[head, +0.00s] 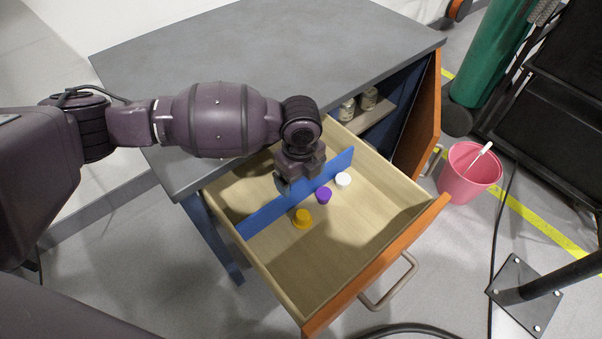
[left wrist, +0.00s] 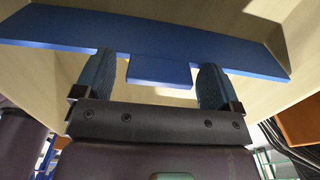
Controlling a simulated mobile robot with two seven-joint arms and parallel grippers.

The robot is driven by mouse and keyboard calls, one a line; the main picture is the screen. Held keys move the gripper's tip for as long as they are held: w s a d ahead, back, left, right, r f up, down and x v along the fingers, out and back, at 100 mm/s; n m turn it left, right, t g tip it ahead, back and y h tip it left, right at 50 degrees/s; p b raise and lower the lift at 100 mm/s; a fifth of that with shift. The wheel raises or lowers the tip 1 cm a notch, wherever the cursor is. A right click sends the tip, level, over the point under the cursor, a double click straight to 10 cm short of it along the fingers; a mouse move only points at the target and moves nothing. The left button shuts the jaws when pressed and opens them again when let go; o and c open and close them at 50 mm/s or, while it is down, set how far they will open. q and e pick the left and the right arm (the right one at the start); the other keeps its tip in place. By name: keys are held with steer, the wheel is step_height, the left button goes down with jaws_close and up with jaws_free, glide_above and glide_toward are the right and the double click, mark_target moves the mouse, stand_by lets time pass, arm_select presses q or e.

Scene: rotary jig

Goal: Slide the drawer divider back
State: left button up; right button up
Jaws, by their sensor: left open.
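The blue drawer divider (head: 262,215) stands upright across the open wooden drawer (head: 345,235). In the left wrist view the divider (left wrist: 45,28) spans most of the picture, with a blue tab (left wrist: 160,71) at its middle. My left gripper (head: 286,184) is over the divider's middle and hides part of it in the head view. In the left wrist view its two dark blue fingers (left wrist: 155,70) are apart, one to each side of the tab, with gaps on both sides. I cannot tell whether the fingertips touch the divider. My right gripper is not in view.
An orange knob-like piece (head: 302,218), a purple one (head: 323,195) and a white one (head: 343,180) sit in front of the divider. The drawer floor behind it looks clear. The grey worktop (head: 240,50) overhangs the drawer's back. An orange cabinet door (head: 420,120) stands open at right.

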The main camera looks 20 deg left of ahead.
arm_select(q)
steer(key=c, duration=1.3)
steer(key=w+a, duration=0.2)
steer(key=a, duration=0.2)
steer(key=shift+w+a, duration=0.1)
steer(key=shift+w, duration=0.3)
steer(key=o, duration=1.3)
steer(key=shift+r, duration=0.1)
